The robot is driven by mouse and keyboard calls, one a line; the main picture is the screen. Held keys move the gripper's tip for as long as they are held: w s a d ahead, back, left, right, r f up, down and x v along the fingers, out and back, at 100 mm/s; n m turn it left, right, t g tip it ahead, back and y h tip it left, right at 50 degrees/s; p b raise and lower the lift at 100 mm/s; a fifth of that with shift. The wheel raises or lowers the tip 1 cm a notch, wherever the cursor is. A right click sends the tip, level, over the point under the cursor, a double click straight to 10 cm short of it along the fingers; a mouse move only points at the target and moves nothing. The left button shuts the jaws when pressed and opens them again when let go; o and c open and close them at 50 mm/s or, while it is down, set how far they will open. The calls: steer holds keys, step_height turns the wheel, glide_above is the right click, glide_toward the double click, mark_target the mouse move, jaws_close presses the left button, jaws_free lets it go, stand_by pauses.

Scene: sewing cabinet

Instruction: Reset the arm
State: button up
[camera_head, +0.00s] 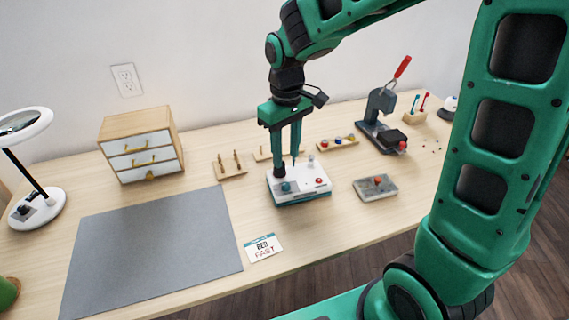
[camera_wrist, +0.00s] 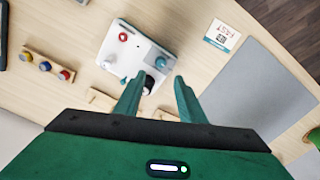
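My gripper (camera_head: 287,164) points down from my raised arm, over the back left part of a white and teal device (camera_head: 305,182) on the table. In the wrist view my gripper (camera_wrist: 157,88) has its two green fingers apart, with nothing seen held between them. I cannot tell whether a finger touches the device.
A drawer cabinet (camera_head: 142,145), lamp (camera_head: 38,208), grey mat (camera_head: 150,250) and card (camera_head: 263,247) lie left. Wooden peg racks (camera_head: 230,166) stand behind the device. A grey box (camera_head: 375,188) and red-handled press (camera_head: 381,115) are right. The front right tabletop is mostly clear.

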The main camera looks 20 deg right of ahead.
steer(key=shift+r, duration=0.55)
